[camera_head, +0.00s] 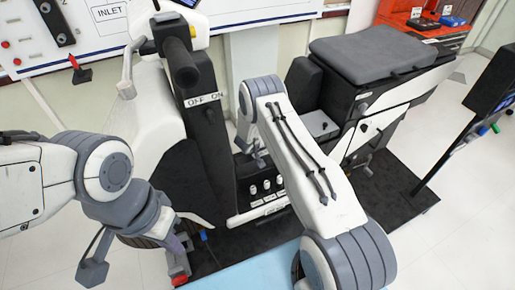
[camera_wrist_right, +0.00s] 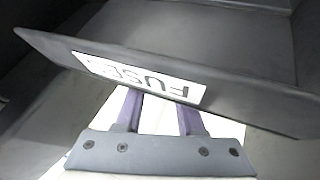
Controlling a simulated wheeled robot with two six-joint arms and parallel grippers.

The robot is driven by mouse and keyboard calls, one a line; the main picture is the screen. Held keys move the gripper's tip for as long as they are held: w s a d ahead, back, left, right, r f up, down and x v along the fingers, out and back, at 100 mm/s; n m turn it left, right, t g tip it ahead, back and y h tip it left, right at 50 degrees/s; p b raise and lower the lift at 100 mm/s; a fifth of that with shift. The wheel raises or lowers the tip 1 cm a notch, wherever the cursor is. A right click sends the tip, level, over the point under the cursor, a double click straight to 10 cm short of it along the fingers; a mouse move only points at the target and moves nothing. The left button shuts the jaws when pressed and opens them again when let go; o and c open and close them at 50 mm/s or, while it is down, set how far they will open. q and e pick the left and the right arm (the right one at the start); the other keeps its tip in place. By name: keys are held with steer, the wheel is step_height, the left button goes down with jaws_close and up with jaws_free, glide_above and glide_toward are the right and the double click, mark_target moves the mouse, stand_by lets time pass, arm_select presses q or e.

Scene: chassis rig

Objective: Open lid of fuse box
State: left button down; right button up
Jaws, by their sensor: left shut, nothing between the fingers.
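In the right wrist view, the fuse box lid (camera_wrist_right: 235,97) is a dark flat panel with a white FUSE label (camera_wrist_right: 140,76), upside down in the picture. The lid slants across the view, and dark grey box-like surfaces (camera_wrist_right: 200,30) show behind it. My right gripper (camera_wrist_right: 160,112) has two purple fingers set apart, running up to the lid's near edge; their tips are hidden behind it. I cannot tell whether they touch it. In the head view my right arm hides the lid. My left gripper (camera_head: 184,244) is shut and empty, low at the left.
A black column (camera_head: 202,125) with an OFF/ON label stands between my arms. A dark seat (camera_head: 370,50) is at the right, and a thin black stand (camera_head: 455,145) is beyond it. A red tool cabinet (camera_head: 435,32) is at the back.

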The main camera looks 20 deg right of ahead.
mark_target(253, 155)
steer(key=shift+o, duration=0.7)
steer(key=shift+s+a+f, duration=0.1)
steer(key=shift+f, duration=0.1)
steer(key=shift+r, duration=0.15)
steer(key=shift+r, duration=0.2)
steer(key=v, duration=1)
steer(key=shift+s, duration=0.1)
